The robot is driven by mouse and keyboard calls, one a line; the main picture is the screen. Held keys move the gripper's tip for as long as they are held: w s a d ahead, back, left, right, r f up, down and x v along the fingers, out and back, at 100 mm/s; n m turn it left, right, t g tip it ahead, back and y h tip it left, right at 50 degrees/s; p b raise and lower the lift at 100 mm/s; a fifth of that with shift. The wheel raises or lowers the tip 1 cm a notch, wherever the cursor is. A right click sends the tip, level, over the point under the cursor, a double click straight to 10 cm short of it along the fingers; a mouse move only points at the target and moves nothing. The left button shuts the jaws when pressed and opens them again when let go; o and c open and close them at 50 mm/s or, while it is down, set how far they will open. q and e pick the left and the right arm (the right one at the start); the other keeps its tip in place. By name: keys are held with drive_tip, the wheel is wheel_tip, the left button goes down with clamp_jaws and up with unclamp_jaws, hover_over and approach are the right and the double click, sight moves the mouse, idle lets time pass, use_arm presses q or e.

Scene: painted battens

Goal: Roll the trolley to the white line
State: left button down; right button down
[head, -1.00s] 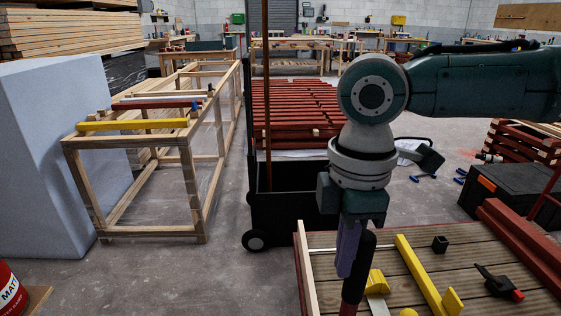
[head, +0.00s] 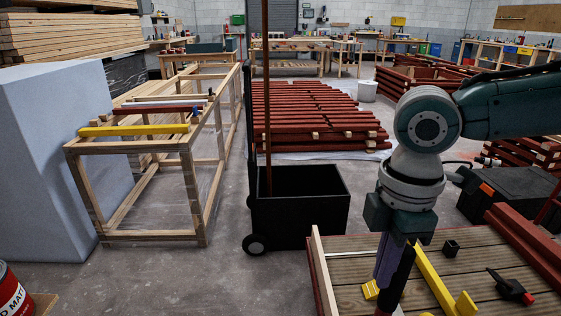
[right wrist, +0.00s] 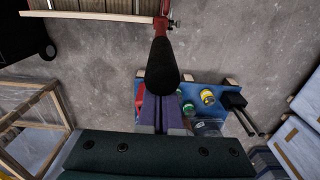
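The trolley (head: 322,222) is a black open box on wheels with a tall black upright at its left. It stands left of the bench. A tall red-brown batten (head: 266,110) stands in it. In the right wrist view only the trolley's dark corner and wheel (right wrist: 28,38) show. My right gripper (head: 388,268) is over the bench, right of the trolley and apart from it. Its purple fingers (right wrist: 161,110) are closed on a black-handled red tool (right wrist: 163,65), possibly a clamp. The handle hides the fingertips. I see no white line on the floor. My left gripper is out of view.
The plank-topped bench (head: 353,243) with yellow pieces is at lower right. A wooden frame (head: 187,175) stands left of the trolley. Stacked red battens (head: 300,110) lie behind it. Bare floor (head: 190,275) shows in front of the trolley and left of it.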

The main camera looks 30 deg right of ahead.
sight(408, 265)
drive_tip(key=s+d, duration=0.1)
drive_tip(key=d, duration=0.2)
drive_tip(key=shift+s+p, duration=0.35)
drive_tip(key=shift+s, duration=0.05)
drive_tip(key=s+d+p, duration=0.2)
drive_tip(key=s+d, duration=0.6)
drive_tip(key=d, duration=0.5)
drive_tip(key=shift+s+d, duration=0.25)
drive_tip(key=shift+d, duration=0.1)
idle(1.1)
drive_tip(key=shift+a, duration=0.1)
